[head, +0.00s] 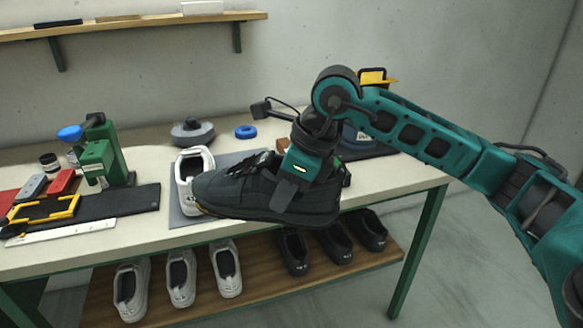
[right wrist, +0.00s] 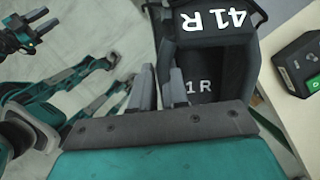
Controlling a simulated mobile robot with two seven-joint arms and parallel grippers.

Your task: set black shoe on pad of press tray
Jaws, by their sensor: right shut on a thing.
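A black shoe (head: 240,190) hangs level in the air in front of the table, toe to the left in the head view. My right gripper (head: 302,172) is shut on its heel end. In the right wrist view, the shoe (right wrist: 205,60) shows a "41 R" mark, and the gripper fingers (right wrist: 160,88) are at its edge. My left gripper (right wrist: 38,32) is at the upper left of that view, its fingers seemingly apart and empty. A dark machine with a yellow top (head: 374,77) stands behind my right arm, mostly hidden. I cannot make out the pad of the press tray.
A white shoe (head: 188,185) stands on a grey mat (head: 178,219) behind the held shoe's toe. A green device (head: 100,160), a black mat (head: 135,200) and a yellow frame (head: 45,209) are at the left. White shoes (head: 180,278) and black shoes (head: 335,243) fill the lower shelf.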

